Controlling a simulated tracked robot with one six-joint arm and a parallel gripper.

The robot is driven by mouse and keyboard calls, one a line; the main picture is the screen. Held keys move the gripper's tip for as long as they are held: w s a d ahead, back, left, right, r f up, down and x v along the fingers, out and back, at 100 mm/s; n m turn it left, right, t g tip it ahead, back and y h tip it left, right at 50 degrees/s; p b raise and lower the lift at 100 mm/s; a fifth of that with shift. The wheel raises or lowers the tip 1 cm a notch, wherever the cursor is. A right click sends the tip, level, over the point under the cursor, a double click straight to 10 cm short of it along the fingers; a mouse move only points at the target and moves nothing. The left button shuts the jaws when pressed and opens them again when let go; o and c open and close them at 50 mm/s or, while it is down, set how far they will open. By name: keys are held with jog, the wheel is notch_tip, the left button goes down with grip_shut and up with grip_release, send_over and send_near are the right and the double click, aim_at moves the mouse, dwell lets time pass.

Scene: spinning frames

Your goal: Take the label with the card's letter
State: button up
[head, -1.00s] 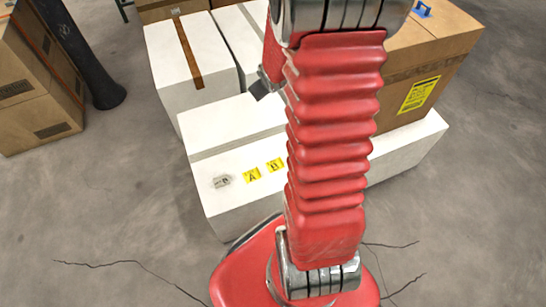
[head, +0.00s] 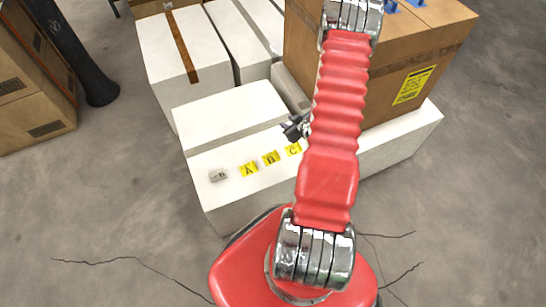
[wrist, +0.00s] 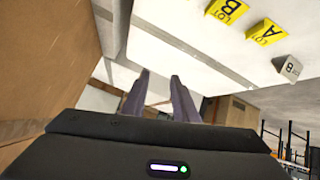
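A small grey card (head: 218,175) with a B on it stands at the left of a row on a low white box. Three yellow labels stand to its right: label A (head: 249,169), label B (head: 270,158) and label C (head: 293,149). The wrist view shows the card (wrist: 289,68), label A (wrist: 266,32) and label B (wrist: 228,10) at upper right; label C is not seen there. My gripper (head: 292,128) is just behind label C in the head view. In the wrist view my gripper (wrist: 160,75) has its fingers apart with nothing between them.
The low white box (head: 225,205) has bare top around the labels. Taller white boxes (head: 165,60) stand behind it. A large brown carton (head: 385,65) with a yellow sticker stands close to my arm on the right. Cracked concrete floor is clear in front.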

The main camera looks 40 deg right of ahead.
jog(key=s+a+f+m+t, duration=0.1)
jog(key=s+a+f, duration=0.1)
jog(key=s+f, duration=0.1)
jog(key=s+a+f+m+t, duration=0.1)
jog(key=s+a+f, duration=0.1)
jog(key=s+f, duration=0.2)
jog(key=s+a+f+m+t, duration=0.1)
jog(key=s+a+f, duration=0.1)
jog(key=s+f, duration=0.2)
jog(key=shift+a+f, duration=0.2)
jog(key=shift+f, duration=1.25)
jog(key=shift+s+a+f+t+h, duration=0.2)
jog(key=shift+s+a+t+h, duration=0.1)
jog(key=shift+s+a, duration=0.05)
jog(key=shift+w, duration=0.1)
send_near(278, 156)
jog(key=shift+w+d+r, duration=0.15)
jog(key=shift+w+d, duration=0.05)
jog(key=shift+w, duration=0.5)
jog(key=shift+w+d+r, duration=0.1)
jog(key=shift+w+d, duration=0.05)
jog(key=shift+w, duration=0.5)
jog(key=shift+w+d+r, duration=0.15)
jog(key=shift+w+d, duration=0.05)
jog(key=shift+w, duration=0.5)
jog(key=shift+x, duration=2.65)
jog(key=shift+a, duration=0.1)
